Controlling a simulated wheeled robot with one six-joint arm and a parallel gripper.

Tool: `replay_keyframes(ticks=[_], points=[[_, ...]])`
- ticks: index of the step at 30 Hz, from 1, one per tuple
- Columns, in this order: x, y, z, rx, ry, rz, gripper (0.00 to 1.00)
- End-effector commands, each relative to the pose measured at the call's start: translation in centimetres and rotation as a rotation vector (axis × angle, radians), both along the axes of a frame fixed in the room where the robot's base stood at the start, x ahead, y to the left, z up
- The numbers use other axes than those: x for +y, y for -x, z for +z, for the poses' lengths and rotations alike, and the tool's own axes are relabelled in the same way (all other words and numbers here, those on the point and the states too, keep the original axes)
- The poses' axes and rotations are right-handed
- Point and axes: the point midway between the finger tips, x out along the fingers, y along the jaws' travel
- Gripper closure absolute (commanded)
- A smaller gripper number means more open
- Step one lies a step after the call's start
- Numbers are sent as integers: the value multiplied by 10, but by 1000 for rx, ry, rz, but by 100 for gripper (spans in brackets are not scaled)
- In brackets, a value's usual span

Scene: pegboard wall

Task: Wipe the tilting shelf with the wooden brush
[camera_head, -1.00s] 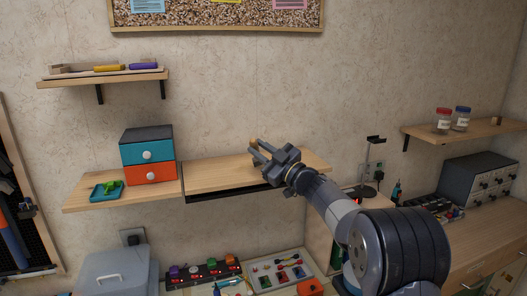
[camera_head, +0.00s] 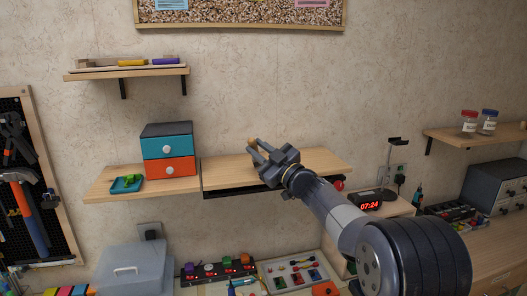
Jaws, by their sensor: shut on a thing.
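The tilting shelf (camera_head: 224,170) is the pale wooden board with a dark underside at the middle of the wall. It looks close to level. My gripper (camera_head: 255,149) reaches over it from the right. It is shut on a small tan piece, which I take to be the wooden brush (camera_head: 252,142). The fingers and wrist hide most of the brush. I cannot tell whether it touches the board.
Left of the board, a fixed shelf carries a blue-and-orange drawer box (camera_head: 168,150) and a teal tray (camera_head: 127,183). Another shelf (camera_head: 130,72) hangs above left. The board's left part is clear.

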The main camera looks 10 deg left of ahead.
Motion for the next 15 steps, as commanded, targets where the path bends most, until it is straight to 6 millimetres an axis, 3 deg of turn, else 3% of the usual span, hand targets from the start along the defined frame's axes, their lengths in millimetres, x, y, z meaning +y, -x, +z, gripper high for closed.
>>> replay_keyframes(ticks=[9,15], points=[[25,12,-1,0,0,4,100],[30,12,1,1,1,1,100]])
